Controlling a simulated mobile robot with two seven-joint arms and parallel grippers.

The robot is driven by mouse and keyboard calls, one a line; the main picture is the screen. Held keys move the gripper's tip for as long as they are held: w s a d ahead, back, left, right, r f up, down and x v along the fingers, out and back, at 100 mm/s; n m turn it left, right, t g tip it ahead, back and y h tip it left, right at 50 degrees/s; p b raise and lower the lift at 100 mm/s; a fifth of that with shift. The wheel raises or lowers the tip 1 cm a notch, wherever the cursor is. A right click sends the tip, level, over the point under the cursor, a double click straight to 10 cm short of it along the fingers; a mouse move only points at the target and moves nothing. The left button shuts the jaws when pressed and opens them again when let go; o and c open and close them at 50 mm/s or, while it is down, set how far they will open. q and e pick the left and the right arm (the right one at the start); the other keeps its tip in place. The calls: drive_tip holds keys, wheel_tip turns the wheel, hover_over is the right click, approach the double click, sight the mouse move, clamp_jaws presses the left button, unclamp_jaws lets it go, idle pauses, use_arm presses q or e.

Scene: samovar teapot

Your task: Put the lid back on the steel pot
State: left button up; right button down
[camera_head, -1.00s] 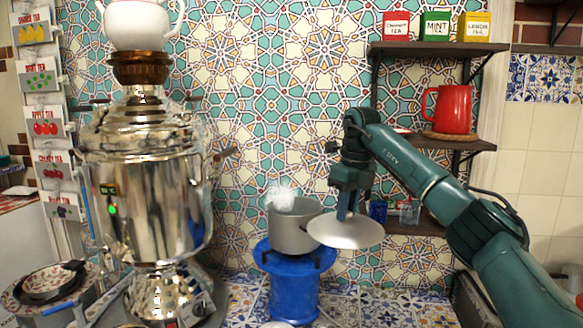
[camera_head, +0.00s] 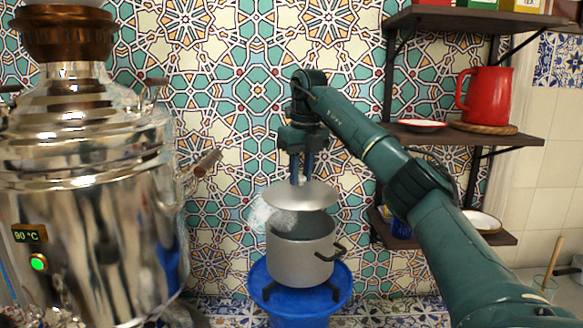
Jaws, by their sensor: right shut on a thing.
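The steel pot (camera_head: 300,263) stands upright on a burner stand on top of a blue gas canister (camera_head: 257,285). Its side handle points right, and white steam rises at its left rim. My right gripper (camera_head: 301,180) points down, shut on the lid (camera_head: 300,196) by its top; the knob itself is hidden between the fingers. The lid is tilted a little and hangs just above the pot's mouth, roughly centred over it, with a gap to the rim. My left gripper is out of view.
A large steel samovar (camera_head: 85,190) with a wooden-handled tap stands at the left. Wall shelves (camera_head: 450,136) at the right hold a red pitcher (camera_head: 487,95) and a red saucer (camera_head: 420,126). The tiled wall is close behind the pot.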

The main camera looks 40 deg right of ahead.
sight(303, 186)
drive_tip(key=shift+s+f, duration=0.25)
drive_tip(key=shift+f, duration=0.4)
drive_tip(key=shift+w+f+b, duration=0.1)
drive_tip(key=shift+f+b, duration=0.35)
drive_tip(key=shift+f, duration=1.95)
drive_tip(key=shift+r+p, duration=0.1)
drive_tip(key=shift+p, duration=0.35)
drive_tip(key=shift+f, duration=0.2)
drive_tip(key=c, duration=1.1)
unclamp_jaws()
drive_tip(key=shift+o, duration=0.4)
